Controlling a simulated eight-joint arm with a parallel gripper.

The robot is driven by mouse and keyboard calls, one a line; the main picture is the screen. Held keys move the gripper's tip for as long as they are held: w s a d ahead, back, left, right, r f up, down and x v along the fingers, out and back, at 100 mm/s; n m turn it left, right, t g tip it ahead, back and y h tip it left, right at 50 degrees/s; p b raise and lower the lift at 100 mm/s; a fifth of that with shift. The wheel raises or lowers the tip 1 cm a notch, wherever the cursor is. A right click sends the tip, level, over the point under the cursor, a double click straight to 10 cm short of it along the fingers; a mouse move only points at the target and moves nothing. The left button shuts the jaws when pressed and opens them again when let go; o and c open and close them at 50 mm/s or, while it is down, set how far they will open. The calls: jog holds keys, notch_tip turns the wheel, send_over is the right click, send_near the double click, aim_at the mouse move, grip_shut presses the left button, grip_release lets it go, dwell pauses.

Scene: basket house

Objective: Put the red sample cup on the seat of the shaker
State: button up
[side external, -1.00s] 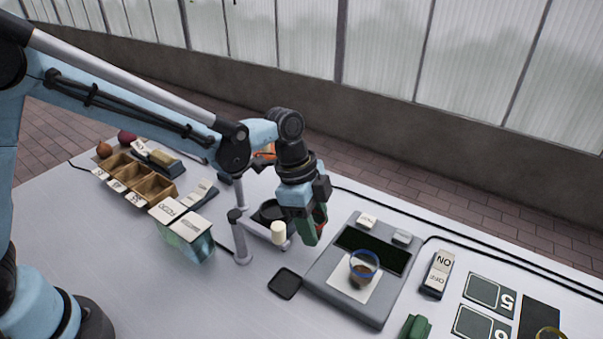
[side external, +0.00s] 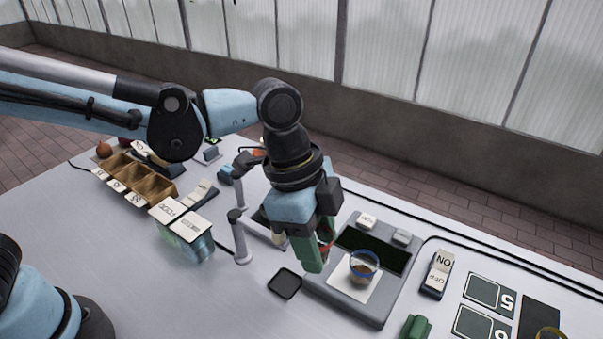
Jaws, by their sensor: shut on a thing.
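My gripper (side external: 312,258) has green fingers and points down just left of a grey device. It is shut on the red sample cup (side external: 326,248); only a small red part shows beside the fingers, which hide the rest. I cannot tell how high the cup is above the table. A low grey unit (side external: 262,224) with a dark top stands behind and left of the gripper, mostly hidden by it. I cannot tell for sure whether this unit is the shaker, and its seat is not clearly visible.
The grey device (side external: 345,304) bears a blue-rimmed cup (side external: 363,268) on a white square. A black pad (side external: 285,283) lies in front of the gripper. A grey post (side external: 239,240) stands to the left. An ON/OFF switch (side external: 436,274) is at right.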

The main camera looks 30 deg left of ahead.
notch_tip(320, 180, up, 5)
jog(key=shift+f, duration=0.1)
jog(key=w+a+n, duration=0.2)
jog(key=w+a, duration=0.3)
jog(key=a, duration=0.1)
jog(key=shift+a+t, duration=0.15)
jog(key=shift+t, duration=0.25)
jog(key=w+a+n, duration=0.1)
jog(key=a, duration=0.2)
jog(key=w+a+n, duration=0.1)
jog(key=w+a, duration=0.1)
jog(key=a, duration=0.1)
jog(key=w+a+n+t+y, duration=0.1)
jog(key=w+a, duration=0.1)
jog(key=a, duration=0.1)
jog(key=shift+a+f, duration=0.1)
jog(key=shift+f, duration=6)
jog(key=shift+a+f, duration=0.1)
